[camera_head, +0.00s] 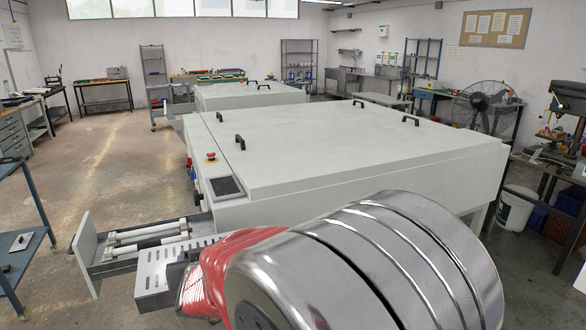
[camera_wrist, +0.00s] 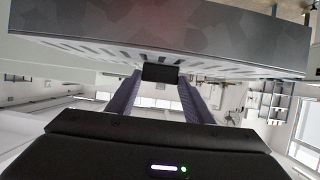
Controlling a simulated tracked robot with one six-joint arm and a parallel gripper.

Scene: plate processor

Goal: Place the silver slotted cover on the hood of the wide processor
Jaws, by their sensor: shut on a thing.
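The silver slotted cover (camera_head: 152,272) is at the lower left of the head view, beside the open drawer. Its slotted edge and grey face fill the top of the wrist view (camera_wrist: 170,32). My gripper (camera_wrist: 161,78) is shut on the cover's small black handle, between its two dark fingers. In the head view my red and metal arm hides most of the gripper and part of the cover. The large near machine looks like the wide processor (camera_head: 230,212). Its pale flat hood (camera_head: 320,150) is closed and bare apart from black handles. The cover is apart from the hood's top.
An open drawer with white rollers (camera_head: 150,236) juts from the processor's left end. A control screen (camera_head: 227,187) and a red button (camera_head: 211,156) sit near that end. A second white machine (camera_head: 250,97) stands behind. A blue-grey bench (camera_head: 22,240) is at left; open floor lies between.

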